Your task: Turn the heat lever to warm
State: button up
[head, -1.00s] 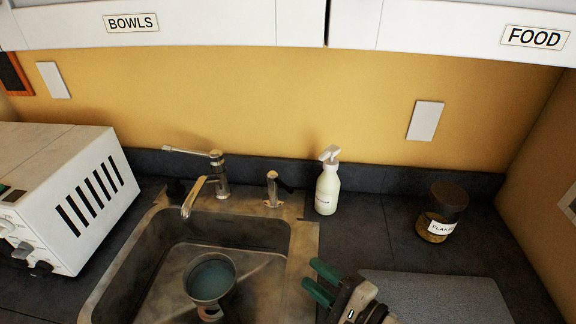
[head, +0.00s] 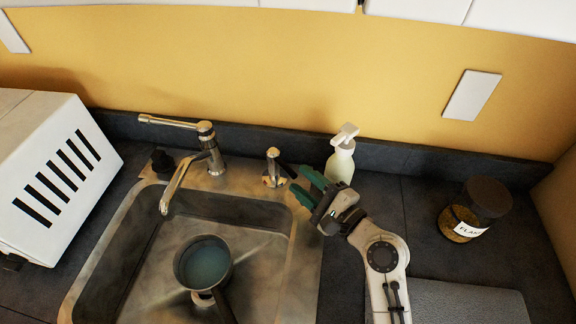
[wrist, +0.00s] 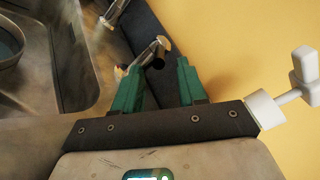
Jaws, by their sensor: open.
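The sink (head: 255,243) holds a pan (head: 203,262). A jar of flakes (head: 472,210) stands at right. A white toaster-like appliance (head: 55,170) stands at left.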

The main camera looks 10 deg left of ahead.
aim_at(276, 159)
jog(key=x, duration=0.5)
jog(key=shift+w+a+b, duration=0.15)
jog(key=shift+a+b, duration=0.15)
jog(key=shift+b, duration=0.05)
grip_shut()
dwell(0.4)
